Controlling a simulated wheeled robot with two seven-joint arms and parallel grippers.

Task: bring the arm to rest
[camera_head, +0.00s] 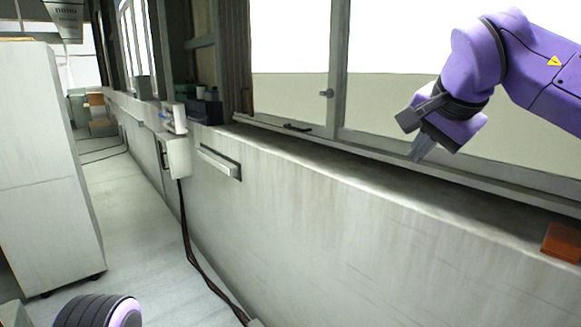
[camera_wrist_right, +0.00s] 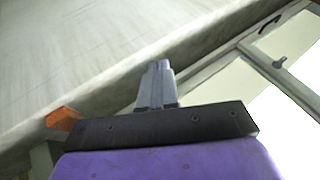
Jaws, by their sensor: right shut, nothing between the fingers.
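My right arm (camera_head: 492,62) is purple and reaches in from the upper right of the head view, raised in front of the window. My right gripper (camera_head: 419,152) hangs from it, pointing down above the window ledge, apart from it in the picture. In the right wrist view the gripper's grey fingers (camera_wrist_right: 158,82) are together with nothing between them. Of my left arm, only a dark ribbed part with a purple end shows at the bottom left of the head view; the left gripper is not seen.
A long ledge (camera_head: 330,180) runs below the window (camera_head: 395,75). An orange-brown block (camera_head: 563,243) lies on the ledge at right and also shows in the wrist view (camera_wrist_right: 63,119). A white cabinet (camera_head: 45,150) stands at left. Dark cables (camera_head: 187,240) hang down the wall. The aisle floor is open.

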